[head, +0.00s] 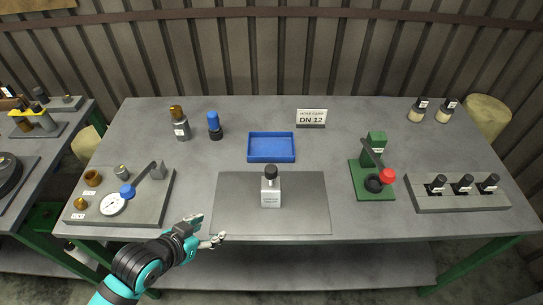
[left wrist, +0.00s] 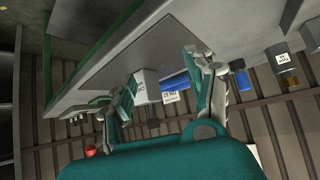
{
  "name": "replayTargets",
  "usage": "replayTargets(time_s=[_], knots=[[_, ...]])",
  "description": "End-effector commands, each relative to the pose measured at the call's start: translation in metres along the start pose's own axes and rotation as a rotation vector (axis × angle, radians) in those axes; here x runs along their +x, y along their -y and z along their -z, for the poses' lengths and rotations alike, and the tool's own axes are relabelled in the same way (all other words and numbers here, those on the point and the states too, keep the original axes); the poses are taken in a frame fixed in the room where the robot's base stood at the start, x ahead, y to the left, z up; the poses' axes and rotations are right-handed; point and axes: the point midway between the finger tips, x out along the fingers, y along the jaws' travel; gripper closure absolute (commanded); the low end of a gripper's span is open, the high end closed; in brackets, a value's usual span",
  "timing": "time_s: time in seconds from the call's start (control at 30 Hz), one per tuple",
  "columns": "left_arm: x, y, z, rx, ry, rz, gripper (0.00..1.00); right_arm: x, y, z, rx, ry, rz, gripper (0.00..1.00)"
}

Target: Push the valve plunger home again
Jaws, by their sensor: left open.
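My right gripper is not in view.
A blue tray (head: 271,157) lies behind the bottle. A green press (head: 376,150) with a red knob and a rack (head: 460,203) of black-topped parts stand right. A gauge board (head: 143,210) with a blue-knobbed lever lies left. The dark mat (head: 306,210) is clear around the bottle.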

Motion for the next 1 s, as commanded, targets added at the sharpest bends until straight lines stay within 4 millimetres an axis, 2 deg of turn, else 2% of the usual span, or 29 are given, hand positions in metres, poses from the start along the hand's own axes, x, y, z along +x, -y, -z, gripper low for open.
replayTargets(time_s=[0.03, 0.1, 0.2, 0.33, 0.47, 0.67, 1.0], knots=[[-0.007, -0.001, 0.024, 0.046, -0.063, -0.034, 0.45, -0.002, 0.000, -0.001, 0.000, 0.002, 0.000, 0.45], [-0.018, -0.007, 0.054, 0.089, -0.154, -0.089, 0.45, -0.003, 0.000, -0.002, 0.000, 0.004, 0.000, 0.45], [-0.036, -0.017, 0.087, 0.132, -0.254, -0.163, 0.45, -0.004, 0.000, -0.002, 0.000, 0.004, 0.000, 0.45], [-0.054, -0.026, 0.112, 0.157, -0.331, -0.229, 0.45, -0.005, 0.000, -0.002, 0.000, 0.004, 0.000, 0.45], [-0.057, -0.030, 0.120, 0.159, -0.356, -0.252, 0.45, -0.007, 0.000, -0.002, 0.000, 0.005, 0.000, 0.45], [-0.035, -0.037, 0.132, 0.155, -0.361, -0.253, 0.45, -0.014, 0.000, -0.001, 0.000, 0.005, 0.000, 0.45], [0.033, -0.057, 0.155, 0.155, -0.357, -0.252, 0.45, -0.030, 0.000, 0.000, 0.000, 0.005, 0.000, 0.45]])
